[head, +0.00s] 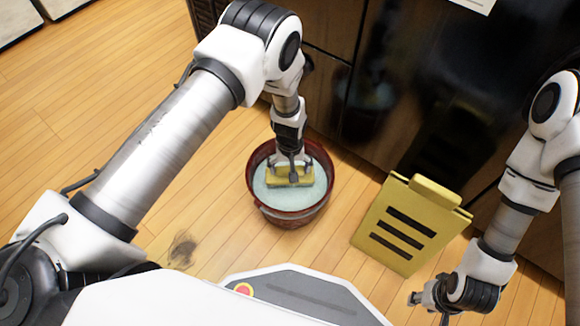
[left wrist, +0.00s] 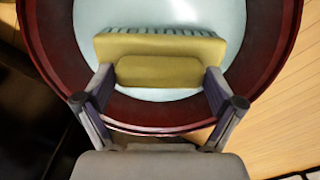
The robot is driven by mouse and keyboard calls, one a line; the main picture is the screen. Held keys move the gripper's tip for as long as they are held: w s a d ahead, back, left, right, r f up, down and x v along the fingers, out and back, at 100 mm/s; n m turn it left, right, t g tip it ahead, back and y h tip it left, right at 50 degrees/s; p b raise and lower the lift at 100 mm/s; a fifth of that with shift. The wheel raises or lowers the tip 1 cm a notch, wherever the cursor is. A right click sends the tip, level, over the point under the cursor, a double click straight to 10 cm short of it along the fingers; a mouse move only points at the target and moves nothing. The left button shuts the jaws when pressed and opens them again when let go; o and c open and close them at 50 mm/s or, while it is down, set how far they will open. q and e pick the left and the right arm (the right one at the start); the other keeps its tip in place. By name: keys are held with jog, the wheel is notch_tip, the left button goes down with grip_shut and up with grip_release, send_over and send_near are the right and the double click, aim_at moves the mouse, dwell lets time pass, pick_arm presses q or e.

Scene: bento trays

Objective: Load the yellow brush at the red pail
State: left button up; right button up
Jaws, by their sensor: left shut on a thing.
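The red pail (head: 290,216) stands on the wooden floor and holds pale bluish liquid (head: 316,186). Its rim also shows in the left wrist view (left wrist: 283,58). My left gripper (head: 290,176) points down into the pail and is shut on the yellow brush (head: 288,181).
A yellow folding sign with dark slots (head: 405,225) stands right of the pail. A dark smudge (head: 182,250) marks the floor at the lower left. Dark cabinets (head: 400,90) line the back.

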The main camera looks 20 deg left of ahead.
pick_arm(q)
notch_tip(320, 180, up, 7)
jog(key=p, duration=0.5)
jog(key=shift+f, duration=0.3)
